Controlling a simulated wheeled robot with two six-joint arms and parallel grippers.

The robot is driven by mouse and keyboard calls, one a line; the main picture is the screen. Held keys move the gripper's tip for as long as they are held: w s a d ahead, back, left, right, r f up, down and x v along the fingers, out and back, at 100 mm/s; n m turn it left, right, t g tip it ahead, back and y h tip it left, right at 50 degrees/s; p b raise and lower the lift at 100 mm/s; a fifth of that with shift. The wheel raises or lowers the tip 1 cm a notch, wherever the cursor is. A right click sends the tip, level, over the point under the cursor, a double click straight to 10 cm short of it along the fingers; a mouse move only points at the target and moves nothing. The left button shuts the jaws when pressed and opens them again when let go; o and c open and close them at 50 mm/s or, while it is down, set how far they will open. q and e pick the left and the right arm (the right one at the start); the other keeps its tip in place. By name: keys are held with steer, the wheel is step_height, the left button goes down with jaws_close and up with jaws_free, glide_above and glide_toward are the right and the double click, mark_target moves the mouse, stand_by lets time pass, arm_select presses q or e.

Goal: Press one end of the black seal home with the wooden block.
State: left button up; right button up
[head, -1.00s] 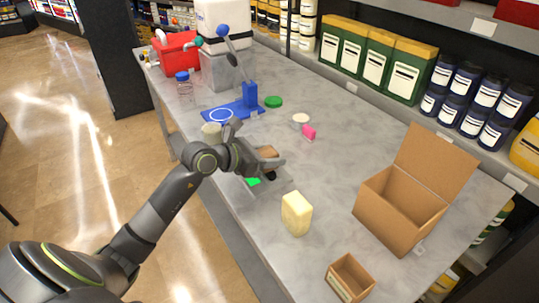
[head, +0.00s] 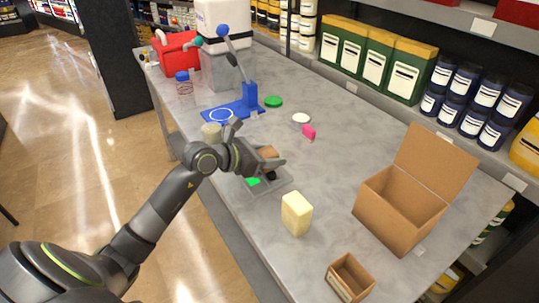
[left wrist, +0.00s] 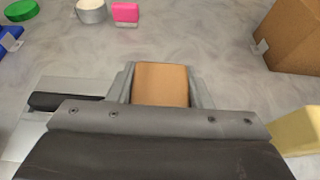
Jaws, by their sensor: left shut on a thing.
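My left gripper (head: 269,160) is shut on the brown wooden block (head: 268,152). The block also shows between the fingers in the left wrist view (left wrist: 161,84). The gripper is over or beside a flat grey plate (head: 284,182) near the table's front edge. A black piece, which looks like the seal, shows on the plate in the left wrist view (left wrist: 57,102), left of the block. In the head view it is mostly hidden under the gripper. I cannot tell whether the block touches it. My right gripper is not in view.
A green patch (head: 252,181) shows on the plate. A yellow block (head: 296,214), an open carton (head: 400,208) and a small box (head: 350,278) stand to the right.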

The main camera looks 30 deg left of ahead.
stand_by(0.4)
arm_select(q)
steer(key=shift+r+p, duration=2.5)
steer(key=shift+r, duration=0.5)
